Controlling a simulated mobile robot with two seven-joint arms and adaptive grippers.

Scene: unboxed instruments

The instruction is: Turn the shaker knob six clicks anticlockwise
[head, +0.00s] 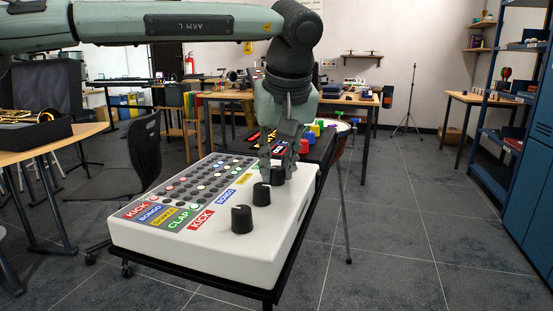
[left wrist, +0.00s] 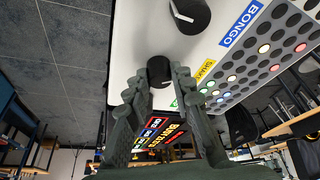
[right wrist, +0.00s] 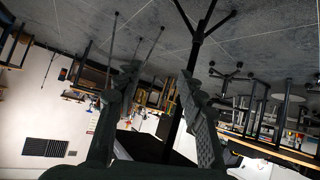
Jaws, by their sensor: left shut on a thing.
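The white drum machine (head: 190,248) stands on a black stand, with black knobs along its right side. The shaker knob (head: 277,176), beside the yellow label (head: 243,179), is between the fingertips of my left gripper (head: 279,164). The bongo knob (left wrist: 188,14), with a white pointer line, is apart from the fingers. My right gripper (right wrist: 158,80) is open and empty, away from the machine.
The kick knob (head: 241,219) and bongo knob (head: 262,195) stand nearer than the shaker knob. A black chair (head: 145,150) stands to the left. Open floor lies to the right.

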